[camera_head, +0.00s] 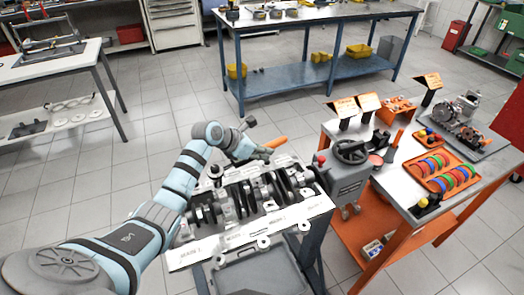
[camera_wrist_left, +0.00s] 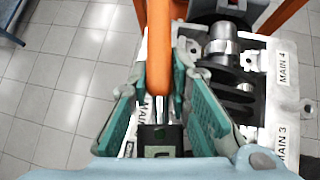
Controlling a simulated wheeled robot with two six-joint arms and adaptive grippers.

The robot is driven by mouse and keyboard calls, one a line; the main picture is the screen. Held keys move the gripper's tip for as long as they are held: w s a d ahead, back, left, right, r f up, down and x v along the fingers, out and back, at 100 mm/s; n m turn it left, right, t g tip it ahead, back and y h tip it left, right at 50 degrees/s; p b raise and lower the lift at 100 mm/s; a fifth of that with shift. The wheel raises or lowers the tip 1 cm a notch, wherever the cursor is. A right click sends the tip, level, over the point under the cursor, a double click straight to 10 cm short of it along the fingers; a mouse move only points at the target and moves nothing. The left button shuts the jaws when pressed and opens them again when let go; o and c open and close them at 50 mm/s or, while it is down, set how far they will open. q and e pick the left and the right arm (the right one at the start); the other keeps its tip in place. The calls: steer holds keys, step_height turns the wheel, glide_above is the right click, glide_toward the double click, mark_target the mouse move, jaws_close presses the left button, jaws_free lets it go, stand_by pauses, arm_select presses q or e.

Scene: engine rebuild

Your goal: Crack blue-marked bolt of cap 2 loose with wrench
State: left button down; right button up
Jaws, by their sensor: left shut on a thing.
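The wrench's orange handle (camera_head: 275,143) sticks out to the right of my left gripper (camera_head: 262,153), above the back edge of the engine block (camera_head: 240,200). In the left wrist view the orange handle (camera_wrist_left: 158,45) runs up between the green finger pads of my left gripper (camera_wrist_left: 160,82), which is shut on the wrench. The wrench's working end is hidden or too unclear to tell. The block has a crankshaft (camera_wrist_left: 222,48) and labels, with MAIN 3 and MAIN 4 readable in the wrist view. I cannot make out cap 2's blue-marked bolt. My right gripper is not in view.
The block rests on a stand with a grey tray (camera_head: 262,275) at its front. An orange-framed cart (camera_head: 400,180) stands close on the right, with an orange tray (camera_head: 440,170) of coloured rings. A blue workbench (camera_head: 315,75) stands behind, with free floor between.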

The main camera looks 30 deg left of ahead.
arm_select(q)
steer(key=shift+r+p, duration=0.5)
steer(key=shift+r, duration=0.1)
stand_by(0.7)
